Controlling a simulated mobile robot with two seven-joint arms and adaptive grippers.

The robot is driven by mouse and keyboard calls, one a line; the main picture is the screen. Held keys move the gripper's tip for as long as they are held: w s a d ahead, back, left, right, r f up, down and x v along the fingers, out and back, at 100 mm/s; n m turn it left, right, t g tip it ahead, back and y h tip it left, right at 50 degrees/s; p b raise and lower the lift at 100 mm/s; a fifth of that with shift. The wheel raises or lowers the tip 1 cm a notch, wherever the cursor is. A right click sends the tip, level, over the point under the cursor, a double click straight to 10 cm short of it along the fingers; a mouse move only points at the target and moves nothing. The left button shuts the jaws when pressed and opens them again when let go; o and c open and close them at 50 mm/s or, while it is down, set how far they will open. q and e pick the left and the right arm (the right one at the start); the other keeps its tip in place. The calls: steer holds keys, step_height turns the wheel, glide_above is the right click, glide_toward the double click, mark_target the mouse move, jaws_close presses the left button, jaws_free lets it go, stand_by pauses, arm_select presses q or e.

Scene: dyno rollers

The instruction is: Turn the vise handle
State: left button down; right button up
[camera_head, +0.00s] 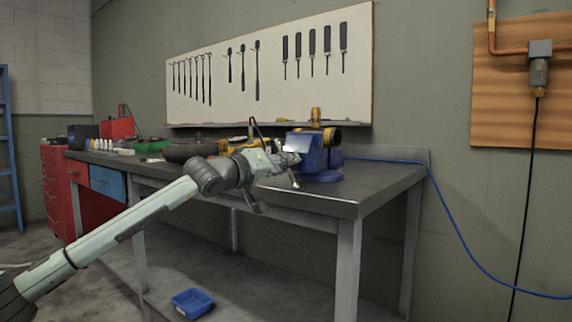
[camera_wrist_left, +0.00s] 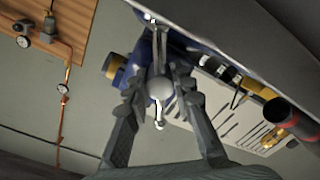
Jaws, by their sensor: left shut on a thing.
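The blue vise (camera_head: 322,158) sits on the workbench near its right front corner. My left gripper (camera_head: 284,169) is at the vise's near left side, in front of its screw end. The metal vise handle (camera_head: 295,182) shows just below the gripper. In the left wrist view, the fingers of my left gripper (camera_wrist_left: 172,72) close around the screw end, and the bright handle (camera_wrist_left: 159,112) shows between them. The blue vise body (camera_wrist_left: 145,48) is behind them, partly hidden. The gripper is shut on the handle, though the exact contact is hard to see. My right gripper is out of view.
A pegboard with tools (camera_head: 270,62) hangs behind. A blue bin (camera_head: 192,303) lies below. The bench's front right corner is clear.

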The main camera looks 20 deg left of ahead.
arm_select(q)
steer(key=shift+f, duration=0.2)
stand_by(0.4)
steer(key=c, duration=1.4)
jaws_free()
steer(key=shift+o, duration=0.5)
steer(key=shift+r, duration=0.15)
steer(key=shift+s, duration=0.1)
steer(key=v, duration=1.2)
